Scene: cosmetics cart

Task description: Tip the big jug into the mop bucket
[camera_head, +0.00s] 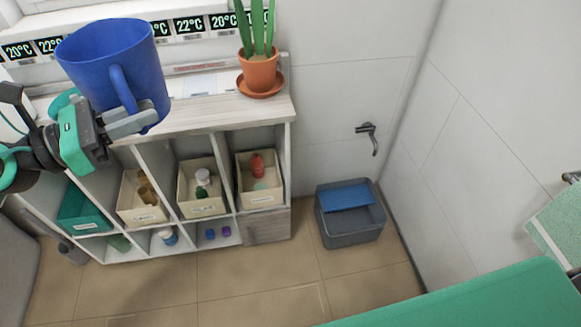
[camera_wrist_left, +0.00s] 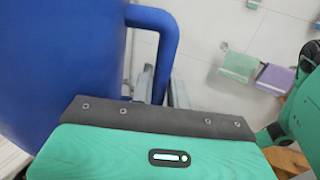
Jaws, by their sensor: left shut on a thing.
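The big blue jug (camera_head: 105,65) is at the upper left of the head view, held up in front of the cart's top, its mouth upward. Its wall and handle also fill the left of the left wrist view (camera_wrist_left: 60,65). My left gripper (camera_head: 132,122) is shut on the jug's handle (camera_wrist_left: 167,50). What is inside the jug cannot be told. The mop bucket (camera_head: 352,236), a grey tub with a blue part across its back, stands on the floor in the corner, right of the cart and well apart from the jug. My right gripper is not in view.
The cart (camera_head: 190,140) has bins holding small bottles below its pale top. A potted plant (camera_head: 260,72) stands at the top's right end, between jug and bucket. A wall tap (camera_head: 370,134) sits above the bucket. The tiled floor (camera_head: 250,275) in front is clear.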

